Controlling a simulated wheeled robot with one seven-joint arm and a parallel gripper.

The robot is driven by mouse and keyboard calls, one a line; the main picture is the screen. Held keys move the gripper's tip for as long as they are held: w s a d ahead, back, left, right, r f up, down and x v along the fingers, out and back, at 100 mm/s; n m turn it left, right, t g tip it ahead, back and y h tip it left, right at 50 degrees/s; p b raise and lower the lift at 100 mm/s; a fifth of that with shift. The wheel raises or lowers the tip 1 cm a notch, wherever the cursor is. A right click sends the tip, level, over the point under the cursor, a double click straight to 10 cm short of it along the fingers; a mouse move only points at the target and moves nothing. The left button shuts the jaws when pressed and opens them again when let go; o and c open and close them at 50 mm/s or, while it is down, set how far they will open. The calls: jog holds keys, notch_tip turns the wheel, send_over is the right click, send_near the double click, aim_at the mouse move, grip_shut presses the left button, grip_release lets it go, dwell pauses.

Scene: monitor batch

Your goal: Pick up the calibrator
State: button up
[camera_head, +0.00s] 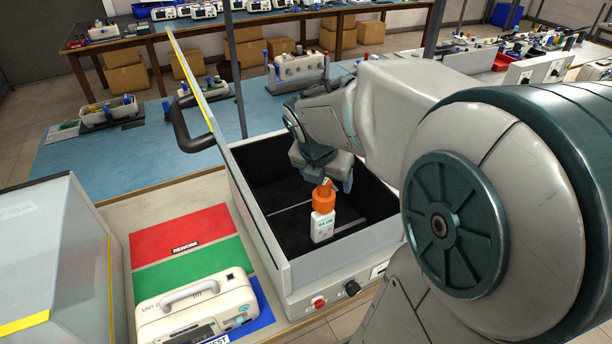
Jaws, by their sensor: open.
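The likely calibrator, a small white bottle (322,227) with an orange cap (323,196), stands upright in the black-lined open box (256,258), near its front. My gripper (333,177) reaches down into the box, just above and behind the orange cap as seen from the head camera. Its fingers are open. I cannot tell whether a fingertip touches the top of the cap.
The box's raised lid panel (200,85) with a black handle stands on the left. A white monitor unit (196,312) sits on the red, green and blue mat (180,232). A clear-sided case (62,250) is at far left. Benches with more devices stand behind.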

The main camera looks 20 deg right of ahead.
aim_at(325, 191)
jog(key=x, duration=0.3)
jog(key=a+x, duration=0.1)
jog(key=x, duration=0.1)
jog(key=shift+w+d+f, duration=0.1)
jog(key=shift+d+f, duration=0.05)
jog(key=shift+f, duration=0.3)
jog(key=c, duration=1.2)
jog(key=shift+r, duration=0.1)
